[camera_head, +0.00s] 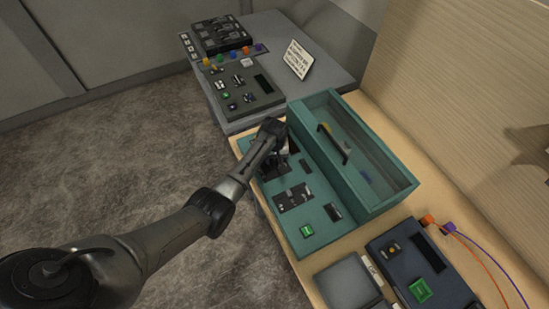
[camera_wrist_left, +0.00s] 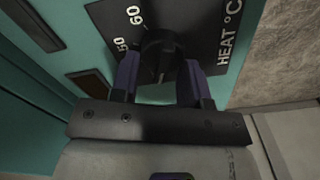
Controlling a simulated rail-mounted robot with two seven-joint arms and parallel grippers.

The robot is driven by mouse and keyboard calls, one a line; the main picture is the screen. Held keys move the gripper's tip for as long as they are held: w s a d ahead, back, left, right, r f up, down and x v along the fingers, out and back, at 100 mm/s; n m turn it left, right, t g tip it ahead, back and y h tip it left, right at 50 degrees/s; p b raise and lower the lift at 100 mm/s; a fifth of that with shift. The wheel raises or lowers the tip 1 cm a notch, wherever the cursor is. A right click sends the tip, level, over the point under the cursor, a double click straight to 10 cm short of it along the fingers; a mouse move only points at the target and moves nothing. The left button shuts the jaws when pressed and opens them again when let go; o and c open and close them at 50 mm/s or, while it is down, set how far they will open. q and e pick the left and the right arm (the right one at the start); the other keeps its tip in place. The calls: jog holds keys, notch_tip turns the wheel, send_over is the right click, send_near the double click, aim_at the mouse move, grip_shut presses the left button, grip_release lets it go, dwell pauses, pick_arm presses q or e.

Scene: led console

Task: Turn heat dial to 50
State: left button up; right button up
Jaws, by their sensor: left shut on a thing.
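The heat dial (camera_wrist_left: 160,58) is a dark round knob on a black plate (camera_wrist_left: 208,20) marked "HEAT °C". White numbers 60 and, apparently, 50 stand to the left of the knob in the left wrist view. My left gripper (camera_wrist_left: 160,80) is shut on the dial, one bluish finger on each side. A small pale mark shows on the knob's lower part, but its exact reading is unclear. In the head view my left gripper (camera_head: 276,150) is at the far end of the teal console (camera_head: 322,212) and hides the dial. My right gripper is not in view.
A teal open-topped box with a clear front (camera_head: 350,150) stands right beside my left gripper. A grey table with another dark panel (camera_head: 240,88) is behind. A dark blue box (camera_head: 422,265) with orange and purple cables lies at the front right.

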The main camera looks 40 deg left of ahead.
pick_arm(q)
jog(key=c, duration=0.3)
jog(key=shift+r, duration=0.1)
